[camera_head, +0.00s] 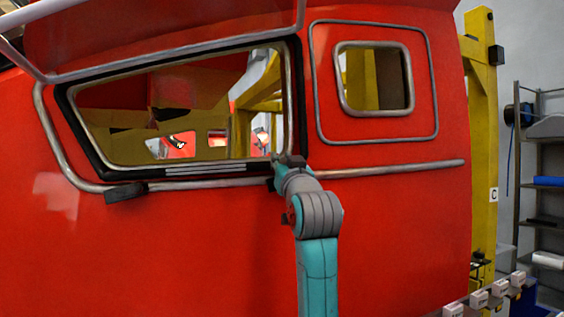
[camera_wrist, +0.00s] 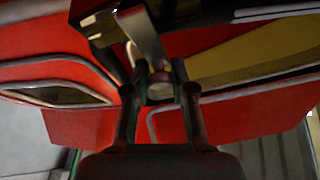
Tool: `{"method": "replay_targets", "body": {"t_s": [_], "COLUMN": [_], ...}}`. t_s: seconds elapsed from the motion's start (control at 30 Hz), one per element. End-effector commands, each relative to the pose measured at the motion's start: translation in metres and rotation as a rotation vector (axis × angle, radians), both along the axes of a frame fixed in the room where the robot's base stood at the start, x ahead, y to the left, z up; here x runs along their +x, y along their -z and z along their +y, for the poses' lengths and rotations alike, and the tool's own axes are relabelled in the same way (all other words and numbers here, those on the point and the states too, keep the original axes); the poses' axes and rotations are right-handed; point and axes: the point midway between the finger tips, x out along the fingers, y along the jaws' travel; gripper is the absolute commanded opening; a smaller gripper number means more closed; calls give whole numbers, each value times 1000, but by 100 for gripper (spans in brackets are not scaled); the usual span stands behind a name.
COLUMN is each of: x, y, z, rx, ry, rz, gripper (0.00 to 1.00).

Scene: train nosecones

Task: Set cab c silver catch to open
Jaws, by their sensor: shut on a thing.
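The red cab (camera_head: 200,230) fills most of the head view, with a window opening (camera_head: 180,110) in its side. My gripper (camera_head: 283,162) is at the lower right corner of the window frame. In the wrist view my gripper (camera_wrist: 157,82) has its two fingers on either side of the end of the silver catch (camera_wrist: 145,35), closed on it. The catch is a bright metal bar running up from between the fingers. In the head view the catch is hidden behind my gripper, so its exact angle there cannot be told.
A raised panel edge (camera_head: 170,57) crosses above the window. A grey rail (camera_head: 390,168) runs along the cab right of my gripper. A dark block (camera_head: 125,193) sits at the window's lower left. A yellow post with a C sign (camera_head: 494,195) and shelving (camera_head: 545,180) stand at right.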

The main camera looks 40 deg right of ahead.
Motion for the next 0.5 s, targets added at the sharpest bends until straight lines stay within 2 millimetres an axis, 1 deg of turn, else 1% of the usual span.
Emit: {"method": "replay_targets", "body": {"t_s": [0.27,0.5], "x": [-3,-8], "y": [-1,-1], "z": [-4,-13], "rx": [118,298], "ry": [13,38], "rz": [-72,-184], "gripper": [0,0]}}
